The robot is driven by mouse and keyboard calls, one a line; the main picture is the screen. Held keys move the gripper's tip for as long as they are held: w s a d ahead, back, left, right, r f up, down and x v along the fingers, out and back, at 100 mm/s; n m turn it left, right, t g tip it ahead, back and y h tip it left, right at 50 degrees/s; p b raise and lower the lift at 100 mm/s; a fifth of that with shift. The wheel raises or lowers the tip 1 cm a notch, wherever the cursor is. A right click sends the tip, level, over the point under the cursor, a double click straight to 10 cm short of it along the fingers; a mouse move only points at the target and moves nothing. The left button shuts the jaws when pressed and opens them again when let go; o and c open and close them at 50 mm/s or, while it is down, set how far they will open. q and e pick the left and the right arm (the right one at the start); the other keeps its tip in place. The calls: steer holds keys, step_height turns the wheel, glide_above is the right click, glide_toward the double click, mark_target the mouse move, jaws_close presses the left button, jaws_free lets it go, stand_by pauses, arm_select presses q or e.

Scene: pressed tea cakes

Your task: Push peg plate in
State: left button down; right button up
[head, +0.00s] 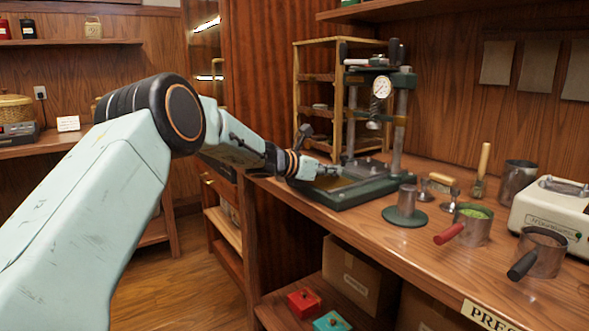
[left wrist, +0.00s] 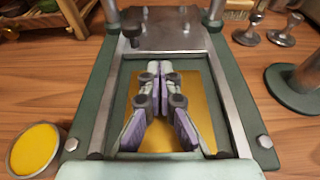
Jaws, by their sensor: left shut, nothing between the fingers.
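The press (head: 400,120) stands on the wooden counter, with a gauge and two upright posts. Its low green base (left wrist: 85,105) carries two metal side rails in the left wrist view. A flat gold plate (left wrist: 195,90) lies between the rails, partly covered by my fingers. A grey metal plate (left wrist: 165,35) lies behind it between the posts, with a dark upright peg (left wrist: 132,30) at its left. My left gripper (left wrist: 160,68) is shut and empty over the gold plate; contact is unclear. It also shows at the press base in the head view (head: 325,172).
A round yellow-filled tin (left wrist: 36,150) stands left of the base. Right of the press are a round-based weight (head: 405,207), a red-handled cup of green material (head: 471,225), a dark-handled cup (head: 542,254) and a white machine (head: 555,208). A wooden rack (head: 300,90) stands behind.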

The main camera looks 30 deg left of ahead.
arm_select(q)
steer(key=shift+s, duration=0.2)
steer(key=p+v, duration=0.2)
steer(key=v, duration=0.7)
steer(key=shift+s+a+r, duration=0.15)
steer(key=shift+s+r, duration=0.1)
steer(key=shift+r, duration=0.05)
steer(key=shift+s+f, duration=0.1)
steer(key=shift+s, duration=0.1)
steer(key=shift+a, duration=0.1)
